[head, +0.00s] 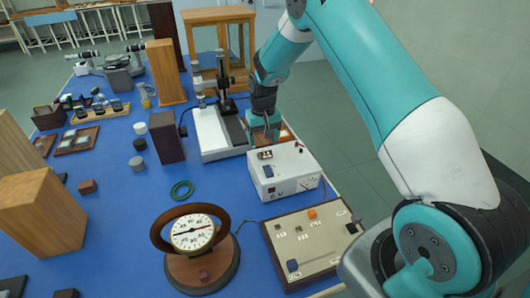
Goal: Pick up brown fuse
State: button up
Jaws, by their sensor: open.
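My gripper (266,136) points down just above the back edge of a white power-supply box (271,177) marked 6 V. Its fingertips are small and partly hidden, and I see nothing held between them. A small brown piece (264,154) on top of the box, close below my gripper, could be the brown fuse. It is too small to identify surely.
A round dial meter (193,233) on a wooden base stands in front. A beige switch board (306,243) lies at the right edge of the blue bench. A green ring (182,190) lies on clear blue surface. A tall brown block (167,136) stands left of my gripper.

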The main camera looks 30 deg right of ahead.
jog(key=f+p, duration=0.1)
jog(key=f, duration=0.1)
jog(key=f+p, duration=0.1)
jog(key=f, duration=0.1)
jog(key=shift+s+d+f, duration=0.1)
jog(key=shift+s, duration=0.3)
jog(key=shift+f+p, duration=0.3)
jog(key=shift+f, duration=0.3)
jog(key=c, duration=1.1)
jog(key=shift+w+r, duration=0.1)
jog(key=shift+r, duration=0.05)
jog(key=shift+r+b, duration=0.85)
jog(key=shift+r, duration=10.6)
